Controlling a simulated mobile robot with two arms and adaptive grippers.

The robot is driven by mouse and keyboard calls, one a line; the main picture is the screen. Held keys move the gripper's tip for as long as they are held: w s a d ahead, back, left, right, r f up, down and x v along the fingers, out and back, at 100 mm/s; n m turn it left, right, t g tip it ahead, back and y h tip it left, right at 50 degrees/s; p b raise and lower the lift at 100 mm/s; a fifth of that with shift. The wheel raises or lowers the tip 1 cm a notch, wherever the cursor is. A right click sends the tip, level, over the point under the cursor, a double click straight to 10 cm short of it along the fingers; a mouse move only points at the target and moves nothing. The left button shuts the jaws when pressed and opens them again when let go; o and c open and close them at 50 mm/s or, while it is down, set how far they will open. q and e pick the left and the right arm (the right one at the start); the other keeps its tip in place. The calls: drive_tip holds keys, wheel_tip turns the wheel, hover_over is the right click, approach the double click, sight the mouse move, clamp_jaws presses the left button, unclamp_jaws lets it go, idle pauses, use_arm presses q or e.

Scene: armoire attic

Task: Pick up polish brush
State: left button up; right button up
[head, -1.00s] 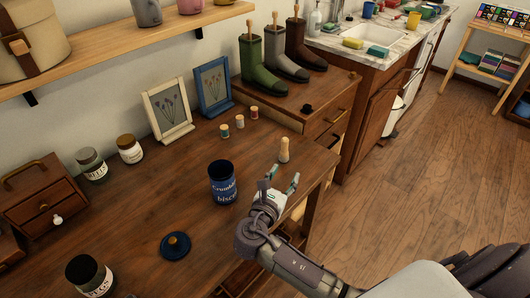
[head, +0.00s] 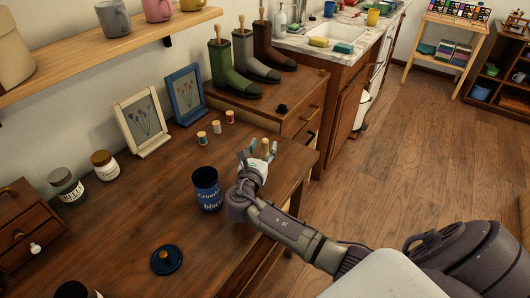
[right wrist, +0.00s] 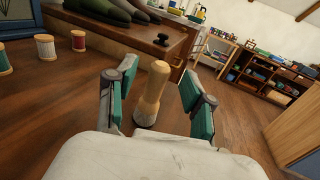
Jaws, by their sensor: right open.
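The polish brush (head: 264,146) stands upright near the right edge of the wooden table, its pale wooden handle up. My right gripper (head: 260,153) is open, with a teal-padded finger on either side of the brush. In the right wrist view gaps show between the fingers of the gripper (right wrist: 156,96) and the handle. My left gripper is not in view.
A blue biscuit tin (head: 207,190) stands close left of my right gripper; its lid (head: 167,260) lies nearer. Several thread spools (head: 216,127) stand behind the gripper. A drawer cabinet (head: 300,118) with boots adjoins the table's far end. Open floor lies to the right.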

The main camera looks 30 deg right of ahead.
drive_tip(key=shift+x, duration=1.4)
drive_tip(key=shift+f, duration=0.1)
clamp_jaws()
